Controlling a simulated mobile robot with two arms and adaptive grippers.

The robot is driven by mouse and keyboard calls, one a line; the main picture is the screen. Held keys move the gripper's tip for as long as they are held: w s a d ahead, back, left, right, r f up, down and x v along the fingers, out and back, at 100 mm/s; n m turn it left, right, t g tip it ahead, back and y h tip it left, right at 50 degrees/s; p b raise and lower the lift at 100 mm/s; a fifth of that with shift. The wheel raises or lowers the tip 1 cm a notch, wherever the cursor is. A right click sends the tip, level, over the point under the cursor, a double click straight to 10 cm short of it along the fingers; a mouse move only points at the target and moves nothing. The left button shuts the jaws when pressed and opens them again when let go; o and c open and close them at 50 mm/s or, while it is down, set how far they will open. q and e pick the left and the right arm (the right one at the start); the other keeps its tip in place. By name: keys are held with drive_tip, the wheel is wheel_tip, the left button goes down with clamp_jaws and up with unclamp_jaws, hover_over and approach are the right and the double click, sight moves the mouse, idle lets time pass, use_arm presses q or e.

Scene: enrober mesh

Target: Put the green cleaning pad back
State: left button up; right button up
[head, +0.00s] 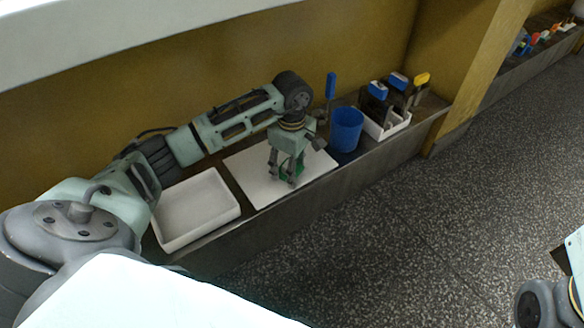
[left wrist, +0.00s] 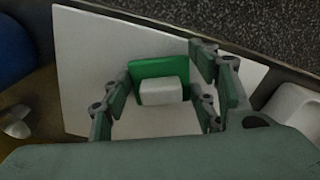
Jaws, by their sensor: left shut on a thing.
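The green cleaning pad (left wrist: 148,70) has a white block-shaped grip (left wrist: 163,91) on it. In the left wrist view it is between the fingers of my left gripper (left wrist: 165,98). In the head view my left gripper (head: 286,180) points down over a white board (head: 250,188) and is shut on the pad, whose green edge (head: 299,166) shows between and behind the fingers. The fingers hide much of the pad there. I cannot tell whether the pad touches the board. My right gripper is out of view.
A shallow white tray (head: 195,243) stands left of the board on the same ledge. To the right are a blue cup (head: 346,130), a blue-handled tool (head: 331,86) and a white bin (head: 384,131) with several tools. The speckled floor (head: 400,230) in front is clear.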

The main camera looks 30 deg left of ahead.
use_arm(q)
drive_tip(key=shift+f, duration=0.15)
drive_tip(key=o, duration=1.1)
